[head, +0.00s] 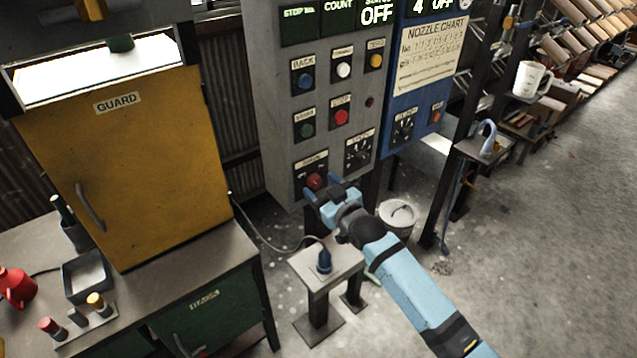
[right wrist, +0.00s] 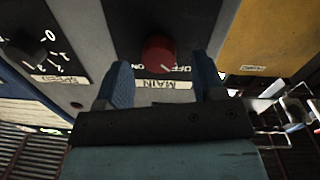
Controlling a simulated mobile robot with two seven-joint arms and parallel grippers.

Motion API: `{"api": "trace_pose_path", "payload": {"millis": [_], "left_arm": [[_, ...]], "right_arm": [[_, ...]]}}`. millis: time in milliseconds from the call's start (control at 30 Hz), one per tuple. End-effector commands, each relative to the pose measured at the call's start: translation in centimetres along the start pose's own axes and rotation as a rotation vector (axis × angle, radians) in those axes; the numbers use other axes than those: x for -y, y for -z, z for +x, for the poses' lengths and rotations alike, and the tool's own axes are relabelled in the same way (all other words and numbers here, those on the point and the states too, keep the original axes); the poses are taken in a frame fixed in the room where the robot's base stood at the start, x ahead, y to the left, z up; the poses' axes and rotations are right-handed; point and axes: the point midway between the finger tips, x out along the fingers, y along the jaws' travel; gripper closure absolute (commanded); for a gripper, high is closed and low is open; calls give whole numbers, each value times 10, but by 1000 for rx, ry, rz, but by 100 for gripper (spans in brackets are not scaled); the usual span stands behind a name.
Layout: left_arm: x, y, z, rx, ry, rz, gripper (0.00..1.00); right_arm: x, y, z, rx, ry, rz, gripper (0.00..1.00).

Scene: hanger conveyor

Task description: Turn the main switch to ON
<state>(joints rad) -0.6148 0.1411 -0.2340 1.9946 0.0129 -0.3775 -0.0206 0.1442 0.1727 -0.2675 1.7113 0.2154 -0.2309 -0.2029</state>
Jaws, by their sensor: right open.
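The main switch is a red round knob (head: 314,181) at the lower left of the grey control panel (head: 276,110). In the right wrist view the red knob (right wrist: 159,54) sits above the label MAIN, with OFF and ON marks partly showing beside it. My right gripper (head: 325,192) is at the panel, just in front of the knob. In the right wrist view its two blue fingers (right wrist: 164,80) are apart, one on each side of the knob, with gaps and no clear contact. My left gripper is not in view.
A speed dial (head: 359,150) and several push buttons are near the knob. A yellow guard door (head: 130,160) stands to the left. A small stand (head: 330,266) with a blue plug and a white bucket (head: 398,216) are below the panel. Open floor lies to the right.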

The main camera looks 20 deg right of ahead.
Motion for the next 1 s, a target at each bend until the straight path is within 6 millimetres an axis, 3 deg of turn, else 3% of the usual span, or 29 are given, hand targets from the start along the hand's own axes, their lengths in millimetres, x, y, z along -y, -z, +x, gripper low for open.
{"api": "trace_pose_path", "payload": {"millis": [133,467,600,700,1000], "left_arm": [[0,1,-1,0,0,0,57],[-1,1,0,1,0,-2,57],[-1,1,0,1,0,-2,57],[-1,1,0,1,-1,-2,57],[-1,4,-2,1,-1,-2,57]], "right_arm": [[0,0,12,0,0,0,37],[0,-1,15,1,0,0,37],[0,0,15,1,0,0,70],[0,0,15,1,0,0,87],[0,1,15,2,0,33,87]]}}
